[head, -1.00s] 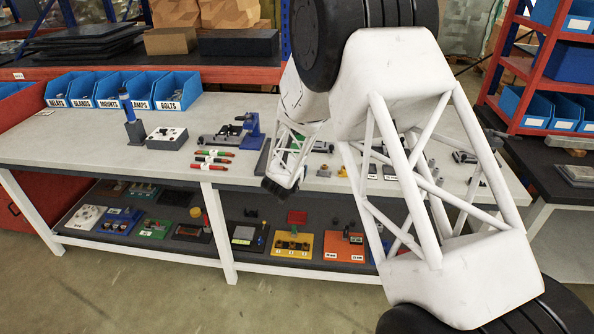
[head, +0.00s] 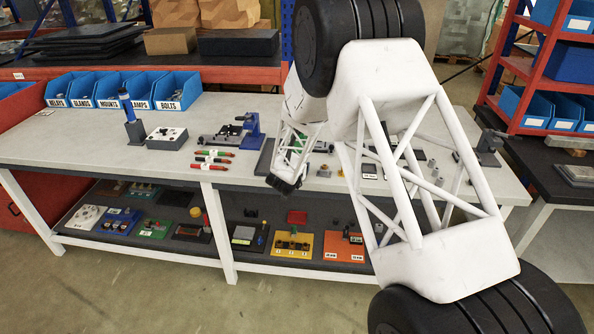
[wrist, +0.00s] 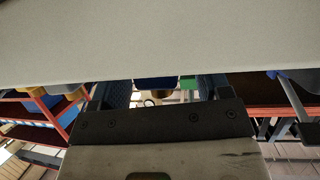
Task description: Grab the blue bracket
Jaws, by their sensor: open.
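A blue upright part (head: 252,133), which may be the blue bracket, stands at the right end of a grey fixture on the workbench (head: 95,148). I cannot tell for sure that it is the bracket. My gripper (head: 283,184) is at the bench's front edge, right of the blue part and nearer the camera, apart from it. In the wrist view my gripper (wrist: 165,90) shows two spread fingers with no object held between them. A pale flat surface fills the top of that view.
A grey box with knobs (head: 167,138) and a blue-topped tool (head: 128,110) stand left. Blue labelled bins (head: 113,90) line the back. Several small parts lie behind my arm. The lower shelf (head: 150,212) holds several coloured panels.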

